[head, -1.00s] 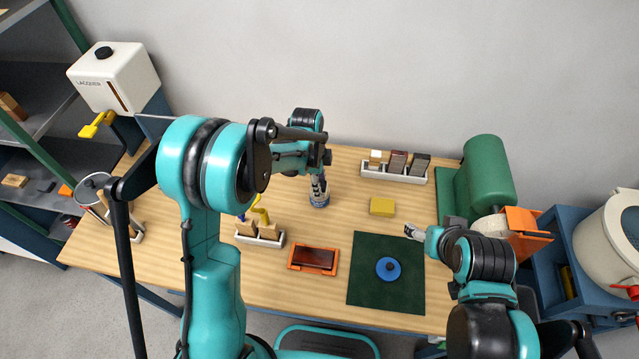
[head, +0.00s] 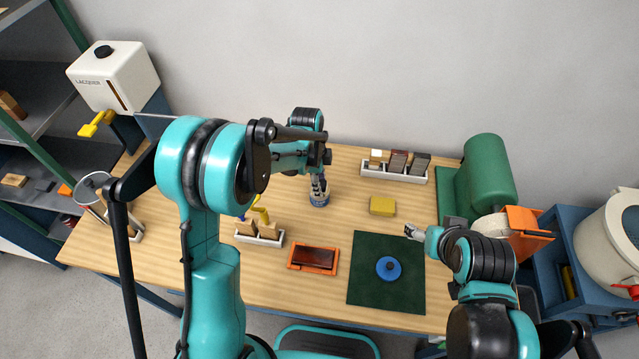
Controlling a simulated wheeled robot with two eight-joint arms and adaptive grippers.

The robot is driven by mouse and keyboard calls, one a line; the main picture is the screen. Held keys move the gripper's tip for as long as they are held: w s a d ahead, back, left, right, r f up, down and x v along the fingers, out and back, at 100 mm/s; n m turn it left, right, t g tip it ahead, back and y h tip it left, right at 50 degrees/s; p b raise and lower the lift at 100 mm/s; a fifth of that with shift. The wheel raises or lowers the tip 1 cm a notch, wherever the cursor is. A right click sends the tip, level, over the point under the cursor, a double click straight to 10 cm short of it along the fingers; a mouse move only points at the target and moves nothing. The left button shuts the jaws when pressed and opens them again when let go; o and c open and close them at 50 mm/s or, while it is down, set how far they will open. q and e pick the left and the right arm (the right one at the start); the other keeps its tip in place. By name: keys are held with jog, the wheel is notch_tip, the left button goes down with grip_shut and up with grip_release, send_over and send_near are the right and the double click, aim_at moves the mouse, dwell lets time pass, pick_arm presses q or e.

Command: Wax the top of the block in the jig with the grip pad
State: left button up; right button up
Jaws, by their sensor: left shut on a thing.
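A dark reddish-brown block (head: 318,257) lies flat in an orange jig (head: 293,265) at the table's front middle. A round blue pad with a knob (head: 388,268), seemingly the grip pad, rests on a dark green mat (head: 365,290).
A yellow block (head: 382,206) lies behind the mat. A green machine (head: 485,170) stands at the right and a lacquer dispenser (head: 115,75) at the left.

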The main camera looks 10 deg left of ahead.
dwell(0.6)
pick_arm(q)
jog(key=shift+r+p, duration=2.2)
jog(key=shift+r, duration=1.3)
jog(key=shift+s+f, duration=0.1)
